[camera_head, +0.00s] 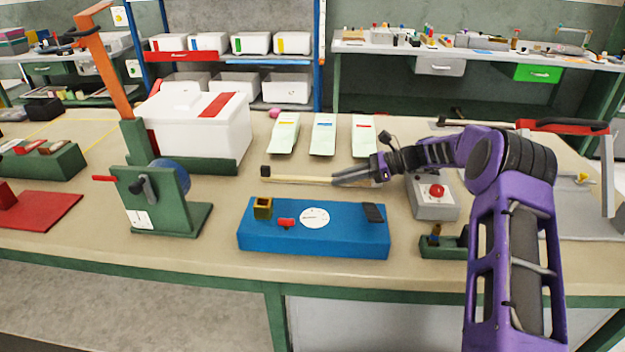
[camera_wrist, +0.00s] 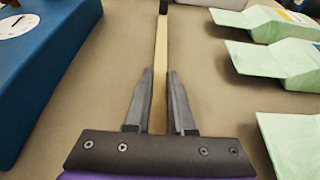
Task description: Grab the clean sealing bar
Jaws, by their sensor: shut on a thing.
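The sealing bar is a long, thin, pale strip (camera_head: 300,179) with a black block on its far end; it lies level behind the blue fixture in the head view. In the wrist view the bar (camera_wrist: 161,45) runs straight away from me between the fingers. My gripper (camera_head: 338,180) is shut on the bar, with its fingers on either side of it; the gripper also shows in the wrist view (camera_wrist: 158,75). The bar's near end is hidden by my gripper. I cannot tell how high the bar is above the bench.
The blue fixture (camera_head: 340,244) with a round dial stands in front of the bar. Several pale green pouches (camera_head: 323,135) lie behind it. A grey box with a red button (camera_head: 433,200) is to the right. A green press (camera_head: 137,205) and white box (camera_head: 200,125) stand left.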

